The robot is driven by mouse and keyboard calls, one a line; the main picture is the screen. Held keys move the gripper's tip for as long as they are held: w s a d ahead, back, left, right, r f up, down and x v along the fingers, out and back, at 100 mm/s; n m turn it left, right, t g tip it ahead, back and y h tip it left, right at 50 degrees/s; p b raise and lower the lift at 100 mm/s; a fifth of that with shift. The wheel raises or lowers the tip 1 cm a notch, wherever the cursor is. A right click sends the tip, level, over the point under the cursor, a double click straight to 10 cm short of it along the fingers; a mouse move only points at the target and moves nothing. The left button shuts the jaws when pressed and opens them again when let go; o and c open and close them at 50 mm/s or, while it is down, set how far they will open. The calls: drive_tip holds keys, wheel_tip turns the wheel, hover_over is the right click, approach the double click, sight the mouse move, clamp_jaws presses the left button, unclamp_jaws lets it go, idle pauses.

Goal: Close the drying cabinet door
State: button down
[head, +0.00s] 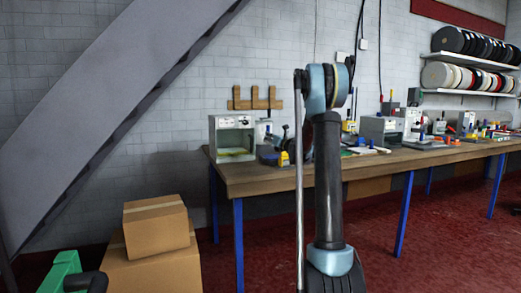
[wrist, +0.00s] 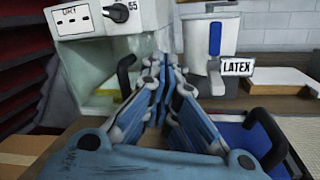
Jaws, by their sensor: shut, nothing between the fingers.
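The drying cabinet (head: 232,138) is a pale grey box at the left end of the workbench. In the wrist view the cabinet (wrist: 92,14) shows a label, a black knob and a greenish, glassy front below. I cannot tell clearly where the door's edge lies or how far it stands open. A curved black handle (wrist: 125,76) shows just left of my fingers. My gripper (wrist: 166,66) has blue fingers brought together, with nothing between them, in front of the cabinet's right side. Whether it touches the handle is unclear. The gripper is not discernible in the head view.
A white container with a LATEX label (wrist: 237,67) stands right of the cabinet. A blue item with a black handle (wrist: 240,138) is at lower right. Along the workbench (head: 240,178) stand several machines and tools. Cardboard boxes (head: 155,227) and a green object (head: 62,272) are at lower left.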

drive_tip(key=w+d+r+m+h, duration=0.25)
drive_tip(key=d+m+h, duration=0.2)
drive_tip(key=m, duration=0.75)
drive_tip(key=w+d+r+m+h, duration=0.1)
drive_tip(key=d+r+m+h, duration=0.2)
drive_tip(key=m+h, duration=0.55)
drive_tip(key=s+a+f+m+g+y, duration=0.4)
drive_tip(key=s+a+m+g+y, duration=0.4)
drive_tip(key=m, duration=0.7)
drive_tip(key=w+a+f+h, duration=0.2)
drive_tip(key=w+a+f, duration=0.3)
drive_tip(key=w, duration=0.5)
drive_tip(key=shift+w+f+t, duration=0.25)
drive_tip(key=shift+f+t, duration=0.05)
drive_tip(key=shift+f, duration=0.75)
drive_tip(key=shift+w+a, duration=0.1)
drive_tip(key=shift+w+a+r, duration=0.1)
drive_tip(key=shift+w, duration=0.95)
